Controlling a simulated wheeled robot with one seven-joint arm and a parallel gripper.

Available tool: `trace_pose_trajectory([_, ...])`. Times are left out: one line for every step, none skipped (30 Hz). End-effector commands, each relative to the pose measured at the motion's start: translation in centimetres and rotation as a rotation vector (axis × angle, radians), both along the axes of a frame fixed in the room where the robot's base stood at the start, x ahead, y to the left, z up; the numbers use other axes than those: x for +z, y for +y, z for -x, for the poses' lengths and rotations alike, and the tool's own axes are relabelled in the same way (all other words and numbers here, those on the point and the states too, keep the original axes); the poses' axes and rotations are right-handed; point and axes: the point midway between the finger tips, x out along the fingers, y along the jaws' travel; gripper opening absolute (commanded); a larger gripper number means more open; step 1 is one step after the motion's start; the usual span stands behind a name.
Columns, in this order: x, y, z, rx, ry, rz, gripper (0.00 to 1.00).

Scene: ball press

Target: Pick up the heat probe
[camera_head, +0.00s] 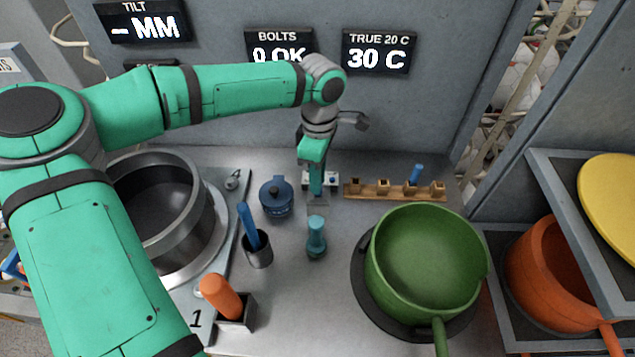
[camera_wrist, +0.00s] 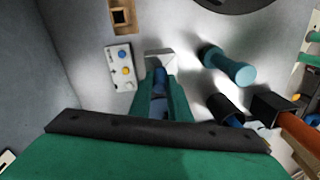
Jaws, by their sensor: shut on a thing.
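My gripper (camera_head: 316,193) points down over the middle of the counter, near the back wall. In the wrist view, its fingers (camera_wrist: 161,88) are shut on a slim blue-handled tool (camera_wrist: 160,76) with a flat grey end (camera_wrist: 161,58). The grey end also shows below my gripper in the head view (camera_head: 318,209). I cannot tell for certain whether this tool is the heat probe, nor whether its end touches the counter.
A small white button box (camera_wrist: 122,66) lies beside my gripper. A green pan (camera_head: 430,255) is at right, a large steel pot (camera_head: 165,212) at left.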

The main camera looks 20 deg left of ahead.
Motion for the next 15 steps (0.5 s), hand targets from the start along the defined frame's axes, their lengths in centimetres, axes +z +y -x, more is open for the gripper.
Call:
trace_pose_trajectory([0.1,0.0,0.0,0.000,-0.001,0.000,0.00])
trace_pose_trajectory([0.1,0.0,0.0,0.000,-0.001,0.000,0.00])
trace_pose_trajectory([0.3,0.0,0.0,0.000,-0.001,0.000,0.00])
trace_pose_trajectory([0.4,0.0,0.0,0.001,-0.001,0.000,0.00])
trace_pose_trajectory([0.6,0.0,-0.1,0.001,-0.002,0.000,0.00])
trace_pose_trajectory([0.9,0.0,-0.1,0.001,-0.002,0.000,0.00])
trace_pose_trajectory([1.1,0.0,-0.1,0.001,-0.002,0.000,0.00])
trace_pose_trajectory([1.4,0.0,-0.1,0.001,-0.003,0.000,0.00])
trace_pose_trajectory([1.9,0.1,-0.1,0.001,-0.003,-0.001,0.00])
trace_pose_trajectory([2.3,0.1,-0.1,0.001,-0.002,-0.002,0.00])
trace_pose_trajectory([2.7,0.1,-0.1,0.001,-0.002,-0.002,0.00])
trace_pose_trajectory([3.3,0.1,-0.1,0.001,-0.003,-0.001,0.00])
trace_pose_trajectory([3.8,0.1,-0.1,0.001,-0.003,0.000,0.00])
trace_pose_trajectory([4.3,0.1,-0.1,0.001,-0.003,-0.001,0.00])
trace_pose_trajectory([5.0,0.1,-0.1,0.001,-0.003,-0.002,0.00])
